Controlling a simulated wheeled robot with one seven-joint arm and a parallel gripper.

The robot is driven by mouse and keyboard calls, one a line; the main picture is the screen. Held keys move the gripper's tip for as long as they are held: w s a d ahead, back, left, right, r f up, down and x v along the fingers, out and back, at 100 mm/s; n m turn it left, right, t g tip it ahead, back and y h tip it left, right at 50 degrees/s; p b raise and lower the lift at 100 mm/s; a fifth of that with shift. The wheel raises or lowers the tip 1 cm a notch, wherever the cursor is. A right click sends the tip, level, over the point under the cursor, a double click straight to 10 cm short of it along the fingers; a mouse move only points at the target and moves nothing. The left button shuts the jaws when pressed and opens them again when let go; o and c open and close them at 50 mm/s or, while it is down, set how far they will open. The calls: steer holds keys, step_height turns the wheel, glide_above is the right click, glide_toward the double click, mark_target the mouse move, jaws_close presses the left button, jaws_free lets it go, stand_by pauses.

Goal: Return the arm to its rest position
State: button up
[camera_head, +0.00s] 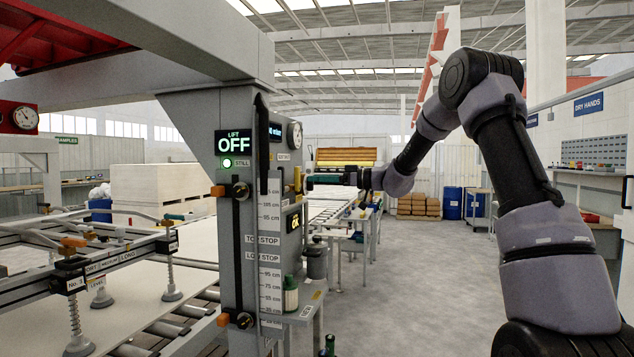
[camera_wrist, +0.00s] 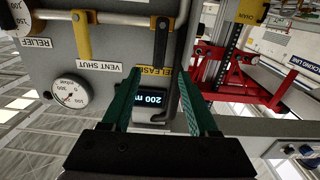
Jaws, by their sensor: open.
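My arm reaches from the right of the head view to the grey gantry post (camera_head: 235,210). My gripper (camera_head: 309,180) is at the post's right-hand side, small and partly hard to make out there. In the wrist view, its two green fingers (camera_wrist: 160,76) stand apart with nothing held between them. They point at a grey control panel (camera_wrist: 110,55). A yellow-topped lever (camera_wrist: 161,35) is just beyond the fingertips by the "RELEASE" label. I cannot tell whether the fingers touch the panel.
The panel also has a yellow lever (camera_wrist: 81,35) by "VENT SHUT" and a round gauge (camera_wrist: 70,91). In the head view, a suction frame (camera_head: 90,255) hangs over a pale board at left. A green bottle (camera_head: 291,295) stands beside the post. The floor (camera_head: 430,280) at centre right is clear.

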steer(key=s+d+r+m+g+h, duration=0.1)
steer(key=s+m+h, duration=0.25)
steer(key=s, duration=0.75)
steer(key=s+d+m+g+h, duration=0.2)
steer(key=s+m+h, duration=0.15)
steer(key=s, duration=0.65)
steer(key=s+d+f+m+t+h, duration=0.2)
steer(key=s+d+m+h, duration=0.2)
steer(key=s+d, duration=0.3)
steer(key=s+d+f+m+t+h, duration=0.2)
steer(key=s+d+m+h, duration=0.2)
steer(key=s+d+m, duration=0.3)
steer(key=s, duration=0.5)
steer(key=shift+s+d+f, duration=0.15)
steer(key=shift+s+d, duration=0.25)
